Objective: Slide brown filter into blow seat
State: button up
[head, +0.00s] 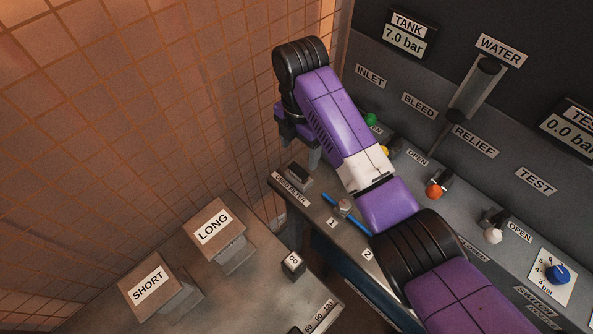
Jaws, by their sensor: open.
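My purple arm reaches across the bench, and my gripper (299,152) hangs open at its far end, above the bench's far left corner. Its fingers are partly hidden by the wrist, and nothing shows between them. A small dark holder (298,175) stands just below the gripper, behind a label that seems to read used filter. I cannot make out a brown filter in this view. I cannot identify the blow seat; a partly covered label (473,248) lies beside my arm, and my arm hides much of the bench there.
Orange (434,190) and white (492,236) valve knobs and a blue dial (557,274) line the panel. Boxes marked LONG (213,228) and SHORT (149,283) stand on the left table.

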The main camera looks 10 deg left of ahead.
aim_at(299, 170)
jog(key=shift+f, duration=0.1)
notch_tip(299, 170, down, 6)
jog(key=b, duration=0.5)
jog(key=shift+b, duration=0.3)
jog(key=shift+f+b, duration=0.4)
jog(key=shift+f, duration=1.05)
jog(key=shift+p, duration=0.55)
grip_shut()
jog(key=shift+r, duration=0.15)
jog(key=shift+r+p, duration=2.9)
